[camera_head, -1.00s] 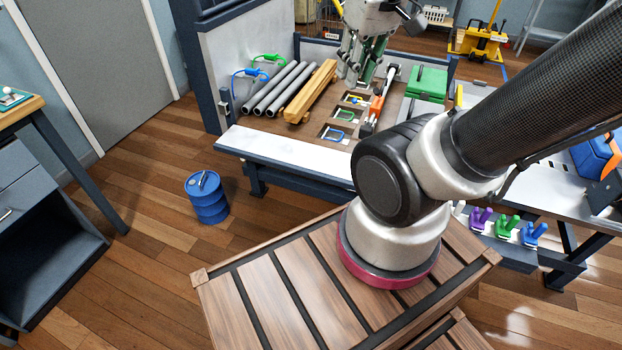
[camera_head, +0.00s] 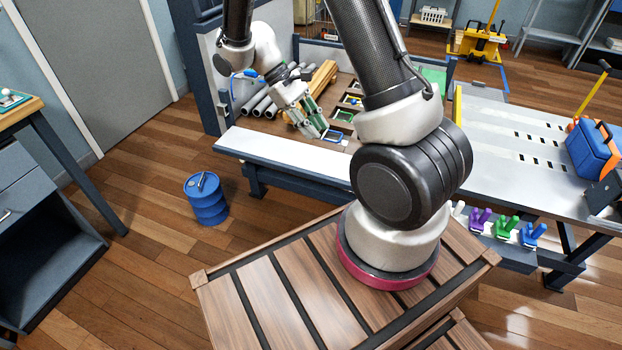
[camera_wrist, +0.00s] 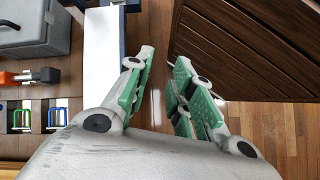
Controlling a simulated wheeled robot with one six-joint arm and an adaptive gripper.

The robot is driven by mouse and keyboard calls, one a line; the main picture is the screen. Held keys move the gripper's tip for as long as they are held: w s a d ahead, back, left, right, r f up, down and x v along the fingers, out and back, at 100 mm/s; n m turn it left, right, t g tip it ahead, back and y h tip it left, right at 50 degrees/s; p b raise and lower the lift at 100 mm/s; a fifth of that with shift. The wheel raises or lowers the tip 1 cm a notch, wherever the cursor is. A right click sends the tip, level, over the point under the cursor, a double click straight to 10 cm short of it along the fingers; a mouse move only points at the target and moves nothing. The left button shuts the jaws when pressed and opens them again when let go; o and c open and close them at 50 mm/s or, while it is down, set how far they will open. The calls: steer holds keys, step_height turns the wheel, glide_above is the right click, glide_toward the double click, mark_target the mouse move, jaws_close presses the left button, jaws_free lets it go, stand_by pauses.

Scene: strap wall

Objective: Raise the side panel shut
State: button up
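The side panel (camera_head: 290,150) is a long white board with a dark blue edge along the front of the bed. It is folded down, lying roughly flat outward in the head view. In the wrist view the panel (camera_wrist: 104,60) runs to the left of the fingers. My gripper (camera_head: 316,130) is tilted down near the panel's inner edge in the head view; its height above it is hard to tell. In the wrist view my gripper (camera_wrist: 165,60) has its green-padded fingers apart with nothing between them, over the floor beyond the panel's dark edge.
Grey pipes (camera_head: 262,102) and a wooden beam (camera_head: 322,76) lie in the bed behind my gripper. A dark post (camera_head: 222,105) stands at the panel's left end. A blue drum (camera_head: 207,198) stands on the floor. A blue toolbox (camera_head: 592,150) rests at right.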

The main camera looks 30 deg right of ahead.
mark_target(311, 178)
steer(key=w+d+f+n+t+h, duration=0.25)
steer(key=f+h, duration=0.45)
steer(key=f, duration=1.3)
steer(key=w+d+f+n+t+h, duration=0.1)
steer(key=w+d+f+t+h, duration=0.4)
steer(key=f, duration=1.6)
steer(key=w+a+r+m+t+h, duration=0.25)
steer(key=w+a+m+t, duration=0.2)
steer(key=w, duration=0.25)
steer(key=shift+m+g+h, duration=0.25)
steer(key=shift+m+g, duration=0.05)
steer(key=x, duration=0.6)
steer(key=shift+f, duration=0.2)
steer(key=shift+d, duration=0.1)
jaws_close()
